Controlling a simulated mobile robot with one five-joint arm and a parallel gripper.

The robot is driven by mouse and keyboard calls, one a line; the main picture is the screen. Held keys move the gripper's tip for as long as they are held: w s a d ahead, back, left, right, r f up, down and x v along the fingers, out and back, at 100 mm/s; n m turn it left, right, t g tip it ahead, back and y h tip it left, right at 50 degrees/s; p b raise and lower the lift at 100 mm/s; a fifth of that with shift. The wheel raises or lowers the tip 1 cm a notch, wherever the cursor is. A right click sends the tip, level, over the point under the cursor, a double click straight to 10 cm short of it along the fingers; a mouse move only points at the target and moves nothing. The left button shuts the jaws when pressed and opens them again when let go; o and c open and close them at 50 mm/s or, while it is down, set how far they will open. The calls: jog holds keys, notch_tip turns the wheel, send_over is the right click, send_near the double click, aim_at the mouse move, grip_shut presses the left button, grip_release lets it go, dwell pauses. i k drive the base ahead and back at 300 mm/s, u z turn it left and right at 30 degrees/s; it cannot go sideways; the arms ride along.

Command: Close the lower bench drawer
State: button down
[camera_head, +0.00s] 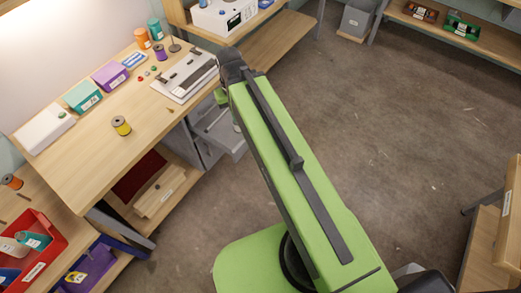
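A grey drawer (226,143) stands pulled out from the grey cabinet (198,142) under the right end of the wooden workbench (82,165). I look down into its open top. My arm hides part of its right side, and I cannot clearly tell from this view which drawer of the cabinet it is. My green arm reaches up the picture from the bottom right, and its dark elbow is beside the bench's right corner. A small green part of my arm shows below the elbow, just above the drawer. My gripper's fingers are hidden behind the arm.
The bench holds a white device (186,76), a yellow spool (121,125) and several coloured boxes. Red and blue bins stand at bottom left. The floor (400,130) right of my arm is clear.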

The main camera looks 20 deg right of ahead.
aim_at(223, 135)
jog(key=u, duration=0.1)
jog(key=k, duration=0.65)
jog(key=u, duration=0.85)
jog(key=i, duration=1.05)
jog(key=z, duration=0.3)
jog(key=k, duration=0.7)
jog(key=z, duration=0.2)
jog(key=i, duration=0.7)
jog(key=u, duration=0.15)
